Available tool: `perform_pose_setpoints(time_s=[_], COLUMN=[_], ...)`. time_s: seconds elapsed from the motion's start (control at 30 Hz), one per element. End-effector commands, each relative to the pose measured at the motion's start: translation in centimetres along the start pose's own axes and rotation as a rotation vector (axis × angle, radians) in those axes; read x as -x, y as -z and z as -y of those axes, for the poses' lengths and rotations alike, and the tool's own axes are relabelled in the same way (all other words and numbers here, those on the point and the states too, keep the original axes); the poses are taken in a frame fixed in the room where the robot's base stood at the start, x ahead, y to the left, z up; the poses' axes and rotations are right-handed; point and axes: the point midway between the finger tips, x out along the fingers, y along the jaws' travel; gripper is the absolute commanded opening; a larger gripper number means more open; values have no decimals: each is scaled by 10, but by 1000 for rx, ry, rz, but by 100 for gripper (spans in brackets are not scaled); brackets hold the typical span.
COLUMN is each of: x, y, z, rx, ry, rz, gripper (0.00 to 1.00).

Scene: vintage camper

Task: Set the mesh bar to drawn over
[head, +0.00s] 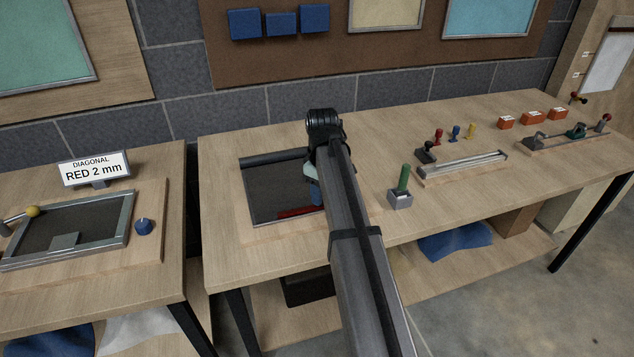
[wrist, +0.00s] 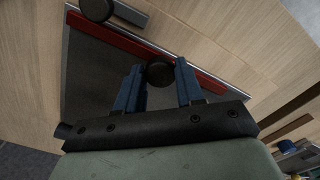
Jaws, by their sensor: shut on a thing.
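The mesh bar is a red bar (head: 297,212) along the near edge of a dark mesh panel (head: 275,185) set in the bench. In the wrist view the bar (wrist: 205,80) runs slantwise, with the dark mesh (wrist: 95,80) beside it. My gripper (wrist: 160,78) has blue fingers, one on each side of a round black knob (wrist: 160,72) at the bar, and is shut on it. In the head view my arm hides the right part of the panel and most of the gripper (head: 315,195).
A dark roller (head: 270,158) lies along the panel's far edge. A green-handled tool in a grey block (head: 402,190) stands right of my arm. A left bench holds a framed screen (head: 70,225) and a sign reading "DIAGONAL RED 2 mm" (head: 94,169). Bare bench top surrounds the panel.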

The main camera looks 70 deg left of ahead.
Motion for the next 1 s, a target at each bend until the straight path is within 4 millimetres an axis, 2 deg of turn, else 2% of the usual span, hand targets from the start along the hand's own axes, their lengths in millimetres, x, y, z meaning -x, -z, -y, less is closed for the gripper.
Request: perform_pose_setpoints(time_s=[0.4,0.43,0.67,1.0], x=[0,0,0,4], y=[-3,-3,-3,-2], z=[2,2,2,2], rx=[0,0,0,0], ry=[2,1,1,0], rz=[2,2,1,0], gripper=[0,40,62,63])
